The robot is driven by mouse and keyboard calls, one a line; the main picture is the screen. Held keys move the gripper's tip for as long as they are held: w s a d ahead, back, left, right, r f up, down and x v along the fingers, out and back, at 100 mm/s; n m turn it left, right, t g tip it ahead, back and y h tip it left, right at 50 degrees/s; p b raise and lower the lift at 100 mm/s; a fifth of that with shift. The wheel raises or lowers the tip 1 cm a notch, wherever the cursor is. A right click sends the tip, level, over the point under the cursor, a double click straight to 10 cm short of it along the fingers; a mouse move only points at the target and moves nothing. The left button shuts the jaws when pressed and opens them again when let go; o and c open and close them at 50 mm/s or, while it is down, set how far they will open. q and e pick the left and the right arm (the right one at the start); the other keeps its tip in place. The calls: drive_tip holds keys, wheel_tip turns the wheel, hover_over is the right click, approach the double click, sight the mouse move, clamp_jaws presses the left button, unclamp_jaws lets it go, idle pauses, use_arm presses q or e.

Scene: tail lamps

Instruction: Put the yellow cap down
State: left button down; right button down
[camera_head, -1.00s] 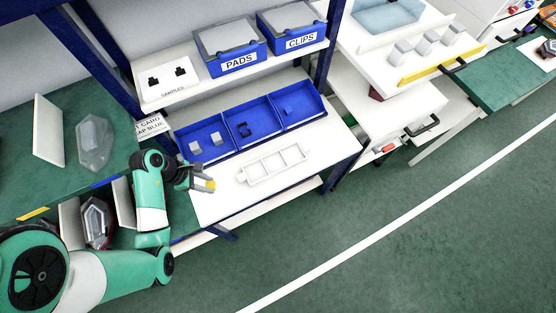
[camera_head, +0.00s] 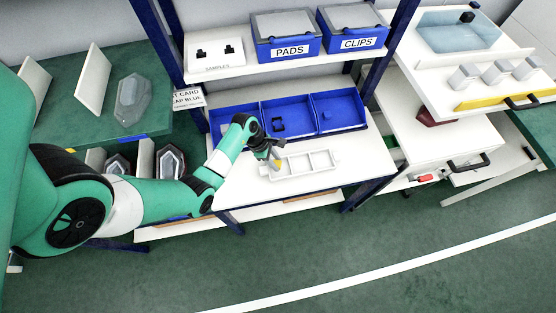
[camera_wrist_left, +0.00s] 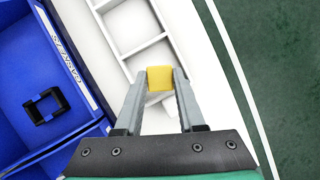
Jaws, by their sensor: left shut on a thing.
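The yellow cap (camera_wrist_left: 160,78) is between the fingertips of my left gripper (camera_wrist_left: 160,84), which is shut on it. In the head view my left gripper (camera_head: 273,158) is over the left end of a white compartment tray (camera_head: 305,163), and a small bit of the yellow cap (camera_head: 277,164) shows below it. In the wrist view the cap is over the near end of the white tray (camera_wrist_left: 129,54). I cannot tell whether the cap touches the tray. My right gripper is not in view.
A blue three-part bin (camera_head: 312,97) stands behind the white tray; a black square ring (camera_wrist_left: 46,105) lies in one part. The shelf above holds a PADS box (camera_head: 290,50) and a CLIPS box (camera_head: 359,40). The bench top right of the tray (camera_head: 362,158) is clear.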

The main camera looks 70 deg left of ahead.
sight(275, 161)
use_arm(q)
drive_tip(key=shift+w+a+f, duration=0.1)
drive_tip(key=shift+w+f, duration=0.2)
drive_tip(key=shift+w+f+b, duration=0.2)
drive_tip(key=shift+f+b, duration=0.7)
drive_tip(key=shift+f, duration=0.9)
drive_tip(key=shift+f, duration=0.1)
drive_tip(key=c, duration=0.8)
unclamp_jaws()
drive_tip(key=shift+r, duration=0.3)
drive_tip(key=p+v, duration=0.4)
drive_tip(key=v, duration=0.7)
drive_tip(key=shift+s+a+r+p, duration=0.1)
drive_tip(key=shift+s+r+p, duration=0.15)
drive_tip(key=shift+p, duration=0.1)
